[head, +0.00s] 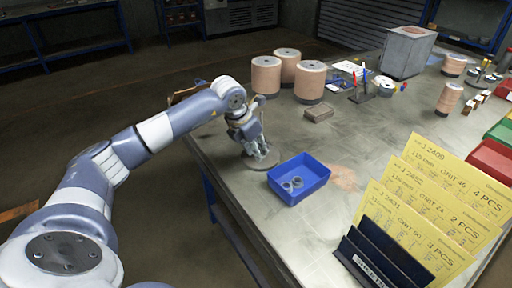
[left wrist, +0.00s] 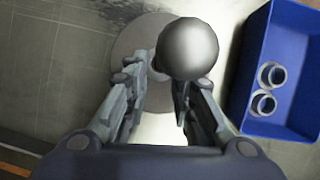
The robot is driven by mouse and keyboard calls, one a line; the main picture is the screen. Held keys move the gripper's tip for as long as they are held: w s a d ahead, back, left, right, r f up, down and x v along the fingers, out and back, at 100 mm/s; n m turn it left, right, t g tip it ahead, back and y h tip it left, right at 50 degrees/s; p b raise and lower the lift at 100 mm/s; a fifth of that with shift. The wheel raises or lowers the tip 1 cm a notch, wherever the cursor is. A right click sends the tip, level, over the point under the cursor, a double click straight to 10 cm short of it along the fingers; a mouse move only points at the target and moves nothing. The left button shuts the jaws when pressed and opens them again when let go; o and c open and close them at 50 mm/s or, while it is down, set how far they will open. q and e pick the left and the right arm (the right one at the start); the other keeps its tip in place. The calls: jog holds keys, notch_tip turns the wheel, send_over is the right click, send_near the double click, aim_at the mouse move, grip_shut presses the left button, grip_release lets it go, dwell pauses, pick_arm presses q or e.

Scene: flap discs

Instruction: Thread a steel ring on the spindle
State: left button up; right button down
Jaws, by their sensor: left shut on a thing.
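My left gripper (head: 262,152) is low over a round grey base plate (head: 250,164) near the table's left edge. In the left wrist view a spindle with a round steel knob (left wrist: 188,48) rises from this plate (left wrist: 128,38), its knob close to the camera. The fingers (left wrist: 158,88) come down beside the spindle and are shut on a small pale grey piece, apparently a steel ring, mostly hidden. Whether it is around the spindle I cannot tell. Two more steel rings (head: 292,184) lie in the blue tray (head: 312,173). My right gripper is not in view.
The blue tray stands just right of the base plate. A small grey-brown block (head: 318,112) and disc stacks (head: 266,76) stand behind. Yellow cards in a dark holder (head: 372,262) fill the front right. The table's middle is mostly clear.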

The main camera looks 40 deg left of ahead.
pick_arm(q)
jog(key=o, duration=0.8)
jog(key=shift+r, duration=0.15)
jog(key=v, duration=1.1)
jog(key=shift+s+a+r, duration=0.1)
jog(key=shift+s+r, duration=0.05)
jog(key=shift+r, duration=0.15)
notch_tip(320, 180, up, 6)
jog(key=p, duration=0.5)
